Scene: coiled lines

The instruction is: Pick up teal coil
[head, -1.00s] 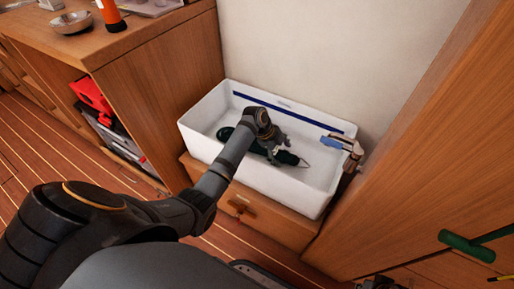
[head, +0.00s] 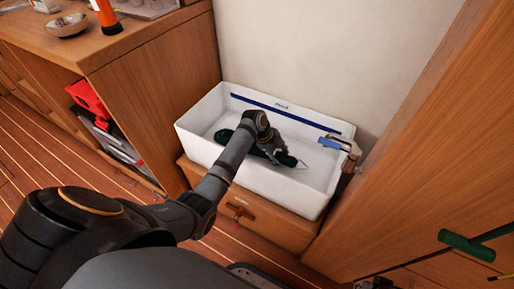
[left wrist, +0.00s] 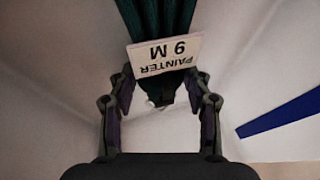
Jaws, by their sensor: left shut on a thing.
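The teal coil (head: 286,160) is a dark green-teal bundle of line lying in the white bin; my left arm partly covers it in the head view. In the left wrist view the coil (left wrist: 160,18) runs down between my fingers. It bears a white tag (left wrist: 165,55) reading "PAINTER 9 M". My left gripper (head: 275,153) reaches down into the bin and is shut on the coil; its two fingers (left wrist: 160,100) stand on either side of the bundle's end. My right gripper does not show clearly in any view.
The white bin (head: 190,143) with a blue stripe stands on a wooden drawer unit (head: 275,222). A wooden cabinet (head: 155,90) stands on the left and a wooden panel (head: 420,150) on the right. A blue-and-grey fitting (head: 330,143) sits at the bin's right rim.

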